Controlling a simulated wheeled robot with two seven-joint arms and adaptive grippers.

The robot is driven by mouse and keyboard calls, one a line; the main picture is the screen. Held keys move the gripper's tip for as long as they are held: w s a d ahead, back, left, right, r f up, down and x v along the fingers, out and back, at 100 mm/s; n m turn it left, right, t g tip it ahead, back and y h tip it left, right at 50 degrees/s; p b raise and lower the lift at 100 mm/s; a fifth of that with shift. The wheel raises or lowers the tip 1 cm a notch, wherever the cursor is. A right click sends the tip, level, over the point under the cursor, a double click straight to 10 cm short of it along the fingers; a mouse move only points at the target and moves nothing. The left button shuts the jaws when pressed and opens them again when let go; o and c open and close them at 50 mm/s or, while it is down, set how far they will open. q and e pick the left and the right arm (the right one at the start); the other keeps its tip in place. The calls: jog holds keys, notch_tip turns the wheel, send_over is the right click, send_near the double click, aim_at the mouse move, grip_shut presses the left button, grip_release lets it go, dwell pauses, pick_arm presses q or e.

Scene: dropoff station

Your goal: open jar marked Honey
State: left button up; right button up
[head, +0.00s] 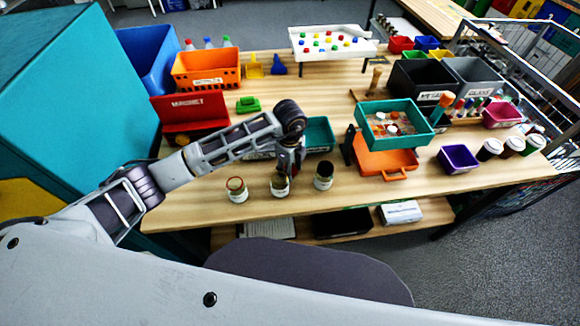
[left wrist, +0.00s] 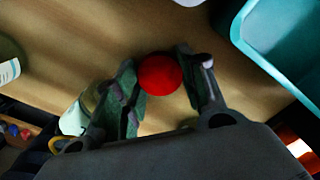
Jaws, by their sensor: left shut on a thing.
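In the head view three small jars with white labels stand in a row near the table's front edge: a left jar (head: 236,190), a middle jar (head: 279,187) and a right jar (head: 323,177) with a dark top. The labels are too small to read, so I cannot tell which is Honey. My left gripper (head: 291,165) is just above and behind the middle jar, partly covering it. In the left wrist view my left gripper (left wrist: 160,85) is shut on a red round lid-like thing (left wrist: 160,73). A pale jar (left wrist: 75,119) shows behind one finger. My right gripper is out of view.
A teal tray (head: 320,135) sits close behind the gripper. An orange bin (head: 390,163) and a purple bin (head: 458,158) stand to the right; a red Magnet bin (head: 190,112) is at the left. Bare wood (head: 190,205) lies left of the jars.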

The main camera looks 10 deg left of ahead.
pick_arm(q)
jog(key=shift+f, duration=0.2)
jog(key=o, duration=0.9)
jog(key=shift+c, duration=0.2)
jog(key=shift+r, duration=0.25)
notch_tip(320, 180, up, 12)
jog(key=b, duration=0.1)
jog(key=shift+b, duration=0.35)
jog(key=shift+f, duration=0.1)
